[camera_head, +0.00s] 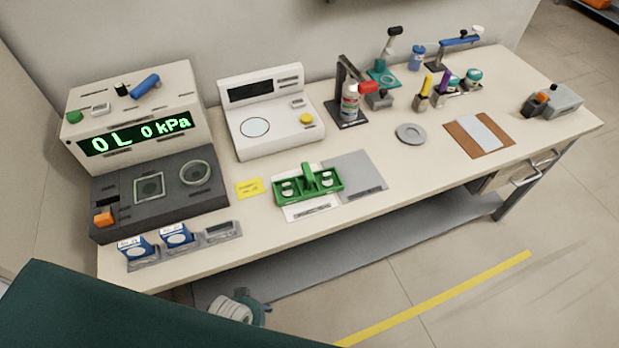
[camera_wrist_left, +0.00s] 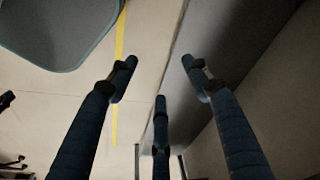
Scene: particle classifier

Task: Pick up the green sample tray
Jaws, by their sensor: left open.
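The green sample tray (camera_head: 323,189) sits on the bench near its front edge, on a pale mat (camera_head: 296,213). It has a raised green handle across its middle and a small pale container on each side. In the left wrist view, my left gripper (camera_wrist_left: 160,74) has its three dark fingers spread apart with nothing between them. Floor and a grey surface show beyond the fingers, and the tray is not in that view. My right gripper is not in view.
A grey pad (camera_head: 354,175) lies right of the tray, with a yellow note (camera_head: 249,188) to its left. A white instrument (camera_head: 270,118) stands behind. Blue-and-white boxes (camera_head: 177,236) stand at the front left. The bench front between tray and brown board (camera_head: 459,137) is mostly clear.

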